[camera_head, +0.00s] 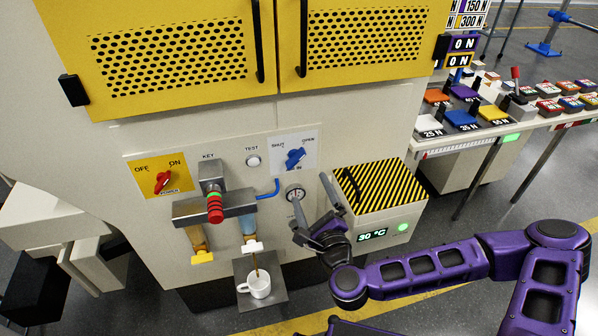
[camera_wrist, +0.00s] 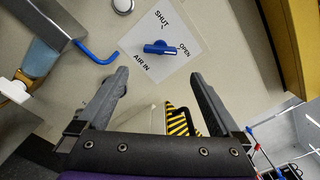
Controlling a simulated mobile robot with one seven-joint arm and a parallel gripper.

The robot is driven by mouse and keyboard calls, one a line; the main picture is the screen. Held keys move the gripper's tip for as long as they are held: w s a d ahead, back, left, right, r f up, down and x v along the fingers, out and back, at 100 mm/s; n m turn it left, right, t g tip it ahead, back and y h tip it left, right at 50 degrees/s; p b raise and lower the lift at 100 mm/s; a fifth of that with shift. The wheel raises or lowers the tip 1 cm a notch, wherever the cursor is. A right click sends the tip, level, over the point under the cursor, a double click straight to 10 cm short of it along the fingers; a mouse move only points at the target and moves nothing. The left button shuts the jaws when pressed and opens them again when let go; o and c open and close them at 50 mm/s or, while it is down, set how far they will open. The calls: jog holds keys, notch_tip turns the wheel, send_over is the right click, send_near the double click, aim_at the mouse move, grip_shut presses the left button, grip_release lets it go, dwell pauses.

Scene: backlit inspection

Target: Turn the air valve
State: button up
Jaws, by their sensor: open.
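The air valve is a blue handle (camera_head: 295,157) on a white plate marked SHUT and OPEN, on the front panel of the cream machine. In the wrist view the blue handle (camera_wrist: 160,48) sits on its plate with the words SHUT, OPEN and AIR IN, ahead of the fingertips and roughly between them. My gripper (camera_head: 312,206) is open and empty, below and in front of the valve near the gauge; its two fingers (camera_wrist: 158,82) are wide apart in the wrist view. It is not touching the handle.
A blue pipe (camera_head: 268,190) and a round gauge (camera_head: 295,193) are below the valve. A red power switch (camera_head: 162,182) is at left. A white cup (camera_head: 259,284) stands on a small tray. A striped box (camera_head: 382,190) showing 30 °C is right of my gripper.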

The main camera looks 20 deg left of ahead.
aim_at(296, 159)
jog(key=x, duration=1)
jog(key=shift+w+a+r, duration=0.1)
jog(key=shift+w+a, duration=0.15)
jog(key=shift+w, duration=0.05)
jog(key=c, duration=1.2)
